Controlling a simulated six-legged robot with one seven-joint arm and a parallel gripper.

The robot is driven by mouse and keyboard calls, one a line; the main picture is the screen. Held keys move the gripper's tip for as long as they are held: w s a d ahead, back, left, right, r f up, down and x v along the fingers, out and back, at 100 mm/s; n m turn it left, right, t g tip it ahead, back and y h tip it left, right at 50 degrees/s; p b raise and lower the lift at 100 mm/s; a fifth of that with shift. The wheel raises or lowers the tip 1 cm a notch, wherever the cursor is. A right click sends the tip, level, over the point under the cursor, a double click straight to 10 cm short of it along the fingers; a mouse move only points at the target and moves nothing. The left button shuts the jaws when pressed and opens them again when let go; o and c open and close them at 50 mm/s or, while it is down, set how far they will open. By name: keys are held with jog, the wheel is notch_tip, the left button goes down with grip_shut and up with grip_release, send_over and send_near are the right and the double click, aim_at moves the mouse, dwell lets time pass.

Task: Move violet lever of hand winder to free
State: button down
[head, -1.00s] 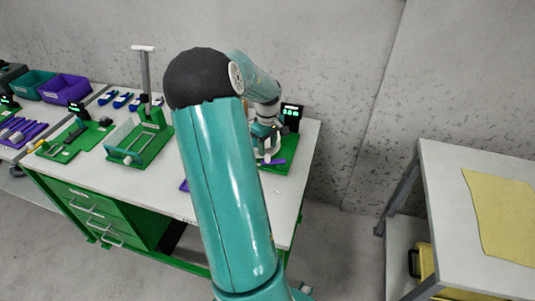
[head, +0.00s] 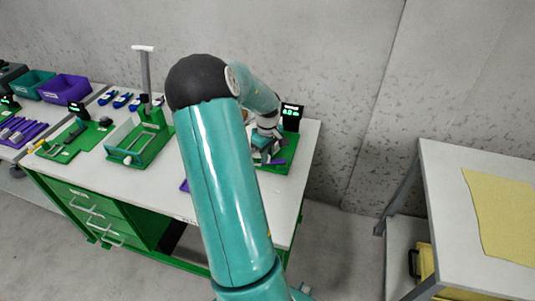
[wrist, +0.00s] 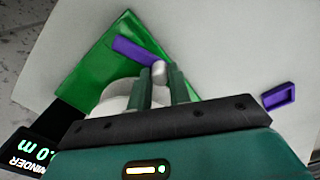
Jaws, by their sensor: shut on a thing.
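The hand winder stands on a green base plate (wrist: 100,62), with a pale round drum (wrist: 117,98) partly hidden by my gripper. Its violet lever (wrist: 135,50) lies across the plate and ends close to a grey rounded knob. The lever also shows in the head view (head: 278,162), just right of my gripper (head: 262,150). In the wrist view my gripper (wrist: 161,78) has its fingers on either side of the grey knob (wrist: 159,71) and is shut on it. I cannot tell whether the knob belongs to the lever.
The winder's display (wrist: 34,155) stands beside the plate and reads 0.0 m. A violet hollow piece (wrist: 279,97) lies on the white table right of the plate. A green fixture (head: 140,140) with a tall post stands further left. A wall is close behind.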

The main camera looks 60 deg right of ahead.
jog(key=shift+a, duration=0.1)
jog(key=n, duration=0.1)
jog(key=s+a+n, duration=0.1)
jog(key=n, duration=0.2)
jog(key=s+n, duration=0.1)
jog(key=a+n, duration=0.1)
jog(key=n, duration=0.1)
jog(key=shift+s, duration=0.25)
jog(key=n, duration=0.1)
jog(key=s+n, duration=0.1)
jog(key=n, duration=0.1)
jog(key=s+n, duration=0.1)
jog(key=shift+a, duration=0.3)
jog(key=shift+s+n, duration=0.3)
jog(key=shift+n, duration=0.45)
jog(key=shift+s+n, duration=0.3)
jog(key=shift+n, duration=0.45)
jog(key=c, duration=1.3)
grip_release()
jog(key=shift+r, duration=0.15)
